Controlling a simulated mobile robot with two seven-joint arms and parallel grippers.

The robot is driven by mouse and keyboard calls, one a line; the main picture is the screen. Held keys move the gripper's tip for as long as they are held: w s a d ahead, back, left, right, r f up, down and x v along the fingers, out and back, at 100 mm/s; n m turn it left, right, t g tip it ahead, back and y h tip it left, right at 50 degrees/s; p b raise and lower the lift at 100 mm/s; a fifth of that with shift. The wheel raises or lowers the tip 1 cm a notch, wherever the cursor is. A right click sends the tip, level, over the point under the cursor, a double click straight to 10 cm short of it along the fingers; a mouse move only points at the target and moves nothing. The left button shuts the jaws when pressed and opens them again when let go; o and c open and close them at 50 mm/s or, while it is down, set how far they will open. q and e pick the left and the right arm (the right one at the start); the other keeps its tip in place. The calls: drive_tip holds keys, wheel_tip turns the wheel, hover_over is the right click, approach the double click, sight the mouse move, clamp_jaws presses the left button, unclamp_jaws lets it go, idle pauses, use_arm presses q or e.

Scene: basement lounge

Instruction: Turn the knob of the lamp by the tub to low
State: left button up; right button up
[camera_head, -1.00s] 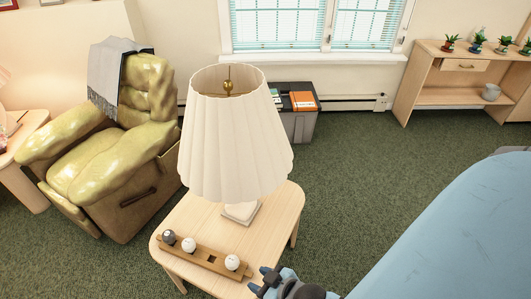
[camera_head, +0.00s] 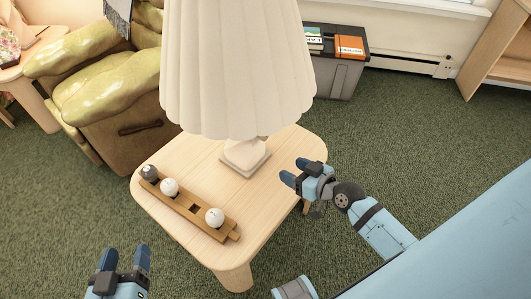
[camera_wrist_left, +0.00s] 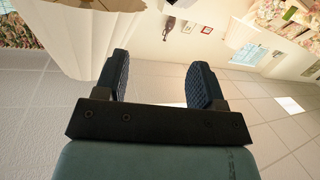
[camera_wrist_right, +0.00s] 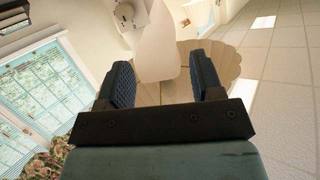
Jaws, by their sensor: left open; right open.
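The lamp has a pleated cream shade (camera_head: 238,70) and a pale square base (camera_head: 245,157) on a light wood side table (camera_head: 190,153). The dark grey tub (camera_head: 338,78) stands on the floor behind it. I cannot make out the lamp's knob; the shade hides most of the stem. My right gripper (camera_head: 296,171) is open and empty, just right of the base, above the table's right edge and apart from the lamp. My left gripper (camera_head: 125,257) is open and empty, low at the left, in front of the table. Pleated cream fabric also shows in the left wrist view (camera_wrist_left: 75,35).
A wooden rack (camera_head: 190,207) with several small balls lies along the table's front left. Books, one orange (camera_head: 349,47), lie on the tub. An olive armchair (camera_head: 110,100) stands behind left. Green carpet (camera_head: 420,140) is clear at the right.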

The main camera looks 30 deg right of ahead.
sight(265, 140)
drive_tip(key=shift+w+d+f+t+y+b, duration=1.15)
drive_tip(key=shift+w+d+f+b, duration=1.95)
drive_tip(key=shift+b, duration=4.5)
use_arm(q)
drive_tip(key=d+f+h, duration=0.1)
drive_tip(key=f+t+h, duration=0.1)
drive_tip(key=s+d+f+t, duration=0.1)
drive_tip(key=shift+d+f+h, duration=0.35)
drive_tip(key=shift+h, duration=0.05)
use_arm(e)
drive_tip(key=shift+t+h, duration=0.35)
drive_tip(key=x, duration=1.3)
drive_tip(key=shift+w+a+r, duration=0.2)
drive_tip(key=shift+w+a, duration=0.05)
drive_tip(key=shift+w, duration=0.05)
drive_tip(key=c, duration=0.9)
